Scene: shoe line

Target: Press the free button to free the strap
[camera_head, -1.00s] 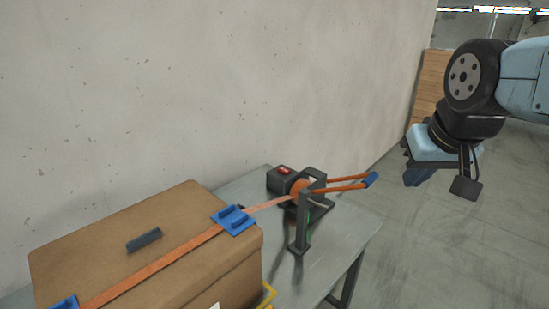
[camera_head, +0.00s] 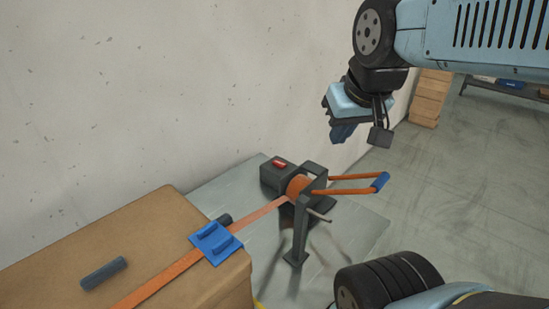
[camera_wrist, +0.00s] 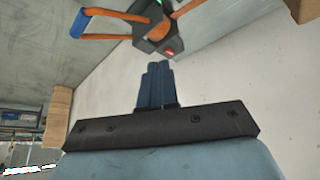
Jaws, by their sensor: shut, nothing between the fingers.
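The strap tensioner (camera_head: 308,190) stands on the grey metal table, with a dark housing, an orange strap spool and an orange handle with a blue grip (camera_head: 380,182). A small red patch (camera_head: 279,163), perhaps the free button, is on top of its dark box; it also shows in the wrist view (camera_wrist: 169,52). The orange strap (camera_head: 262,216) runs from the spool over the cardboard box through a blue corner piece (camera_head: 217,243). My gripper (camera_head: 341,138) is shut and empty, above and right of the tensioner in the head view. Its blue fingers (camera_wrist: 157,68) point toward the tensioner in the wrist view.
The cardboard box (camera_head: 120,235) fills the lower left, with a dark bar (camera_head: 104,273) on top. A concrete wall (camera_head: 130,90) rises behind the table (camera_head: 360,225). Stacked boxes (camera_head: 430,95) stand far right. Open floor lies right of the table.

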